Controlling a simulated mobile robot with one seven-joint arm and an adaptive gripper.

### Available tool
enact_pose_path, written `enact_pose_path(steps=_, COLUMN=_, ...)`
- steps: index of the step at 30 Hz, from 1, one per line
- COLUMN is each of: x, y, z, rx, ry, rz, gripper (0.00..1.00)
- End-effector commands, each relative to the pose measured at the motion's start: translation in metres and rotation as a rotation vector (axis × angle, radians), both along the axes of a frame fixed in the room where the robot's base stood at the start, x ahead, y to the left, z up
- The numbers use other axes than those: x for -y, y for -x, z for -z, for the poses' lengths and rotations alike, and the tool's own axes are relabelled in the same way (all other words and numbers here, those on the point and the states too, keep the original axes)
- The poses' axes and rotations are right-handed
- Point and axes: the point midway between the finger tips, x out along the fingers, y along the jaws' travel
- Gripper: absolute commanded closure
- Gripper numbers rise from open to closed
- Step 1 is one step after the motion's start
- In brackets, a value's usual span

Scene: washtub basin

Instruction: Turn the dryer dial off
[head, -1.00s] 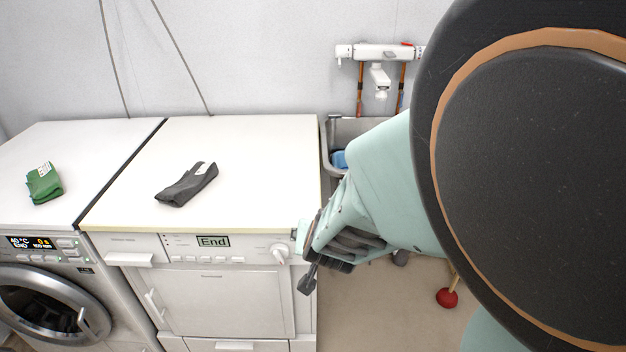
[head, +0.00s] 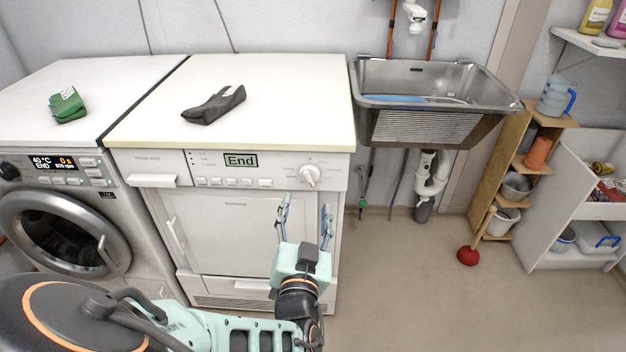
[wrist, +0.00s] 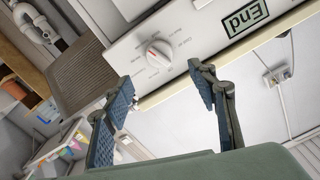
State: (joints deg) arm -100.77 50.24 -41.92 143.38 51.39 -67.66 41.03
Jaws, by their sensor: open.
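The dryer (head: 230,215) is the white machine right of the washer, with "End" on its display (head: 241,160). Its round white dial (head: 310,175) with a red mark sits at the right of the front panel. In the wrist view the dial (wrist: 158,53) shows beyond and above my fingertips, unobstructed. My gripper (head: 305,208) is in front of the dryer, just below the dial in the head view, with its two fingers spread and nothing between them. In the wrist view the blue-padded fingers (wrist: 162,95) stand apart, not touching the dial.
The washer (head: 60,200) stands left. A green cloth (head: 67,105) and a dark grey cloth (head: 213,104) lie on the tops. A metal sink (head: 430,95) hangs right of the dryer. A red plunger (head: 468,256) stands on the otherwise open floor.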

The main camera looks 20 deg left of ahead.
Motion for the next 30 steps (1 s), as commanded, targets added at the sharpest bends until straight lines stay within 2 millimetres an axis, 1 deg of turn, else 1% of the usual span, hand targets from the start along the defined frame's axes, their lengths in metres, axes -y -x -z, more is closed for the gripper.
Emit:
enact_pose_path(steps=1, x=-0.001, y=-0.009, z=0.000, rx=0.003, ry=-0.001, rz=0.003, gripper=0.47)
enact_pose_path(steps=9, x=-0.013, y=-0.060, z=0.001, rx=0.001, ry=0.001, rz=0.003, gripper=0.47)
enact_pose_path(steps=12, x=-0.016, y=-0.074, z=0.001, rx=0.000, ry=0.001, rz=0.003, gripper=0.47)
enact_pose_path(steps=15, x=-0.019, y=-0.084, z=0.000, rx=0.001, ry=0.001, rz=0.002, gripper=0.47)
enact_pose_path(steps=19, x=-0.021, y=-0.090, z=0.000, rx=-0.001, ry=0.001, rz=0.002, gripper=0.47)
enact_pose_path(steps=27, x=-0.021, y=-0.091, z=0.000, rx=-0.001, ry=0.001, rz=0.002, gripper=0.47)
enact_pose_path(steps=30, x=-0.021, y=-0.091, z=0.000, rx=-0.001, ry=0.001, rz=0.002, gripper=0.58)
